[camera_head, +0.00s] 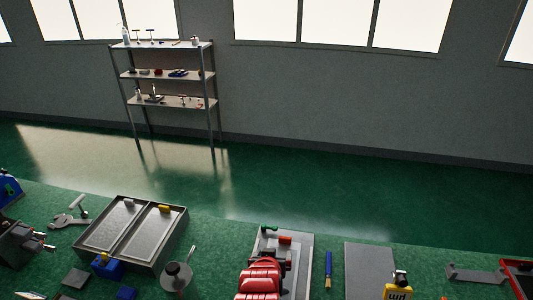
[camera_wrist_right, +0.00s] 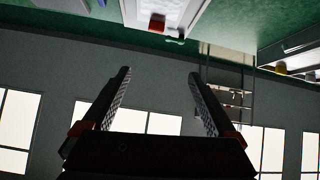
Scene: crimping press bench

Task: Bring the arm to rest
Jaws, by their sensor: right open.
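My right gripper (camera_wrist_right: 160,88) shows in the right wrist view, with its two dark textured fingers wide apart and nothing between them. That view is upside down, with the bench at the top and the windows at the bottom. The fingers are clear of everything on the bench. Neither gripper shows in the head view, and my left gripper is not seen at all. The red press (camera_head: 259,278) stands on a pale base plate (camera_head: 303,272) at the front middle of the bench, cut off by the lower edge.
A grey two-compartment tray (camera_head: 182,222) stands left of the press. Also on the bench are a wrench (camera_head: 70,220), a blue-handled tool (camera_head: 328,268), a grey plate (camera_head: 368,265), a yellow bottle (camera_head: 397,292) and a grey bracket (camera_head: 475,274). A shelf rack (camera_head: 165,75) stands far back.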

